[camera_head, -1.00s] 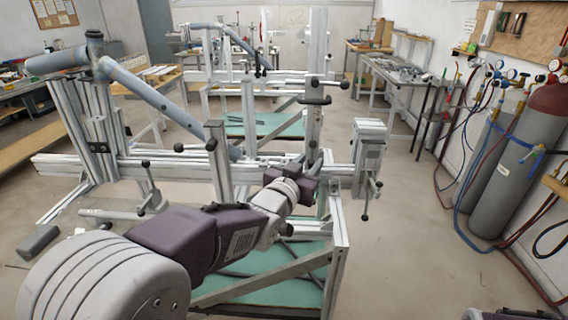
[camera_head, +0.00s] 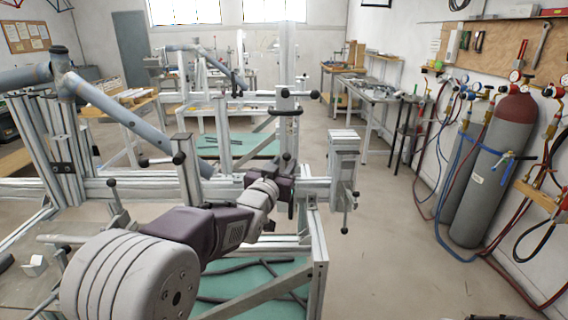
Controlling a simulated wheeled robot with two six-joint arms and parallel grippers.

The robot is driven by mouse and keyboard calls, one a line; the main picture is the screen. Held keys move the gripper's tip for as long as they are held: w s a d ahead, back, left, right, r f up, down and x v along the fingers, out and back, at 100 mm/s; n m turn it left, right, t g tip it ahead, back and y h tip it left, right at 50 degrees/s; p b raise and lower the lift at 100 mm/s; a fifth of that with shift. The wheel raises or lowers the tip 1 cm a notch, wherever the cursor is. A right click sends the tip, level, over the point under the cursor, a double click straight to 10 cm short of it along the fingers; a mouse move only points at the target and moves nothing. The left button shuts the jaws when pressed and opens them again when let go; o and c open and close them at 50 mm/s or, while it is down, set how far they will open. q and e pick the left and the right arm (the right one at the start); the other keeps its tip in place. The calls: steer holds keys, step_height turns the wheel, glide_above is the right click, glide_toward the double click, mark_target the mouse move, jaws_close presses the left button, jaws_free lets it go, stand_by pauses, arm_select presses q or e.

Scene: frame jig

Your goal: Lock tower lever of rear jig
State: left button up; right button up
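The near jig is a grey aluminium-profile frame holding blue-grey bicycle tubing (camera_head: 110,105). Its upright tower (camera_head: 284,135) stands right of centre, with a black-knobbed handle (camera_head: 286,112) across its upper part. A small lever with a dark ball knob (camera_head: 286,156) shows low on the tower, just above my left gripper. My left gripper (camera_head: 283,187) reaches in from the lower left and overlaps the tower foot in the picture. Its fingertips are hidden behind its dark body, so contact and opening cannot be told.
A clamp block (camera_head: 343,150) with black-knobbed levers sits at the right end of the beam. Another jig (camera_head: 215,100) stands farther back. Gas cylinders (camera_head: 487,170) with hoses line the right wall. The floor (camera_head: 385,250) between jig and cylinders is clear.

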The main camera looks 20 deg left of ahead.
arm_select(q)
steer(key=shift+w, duration=0.35)
jaws_close()
stand_by(1.2)
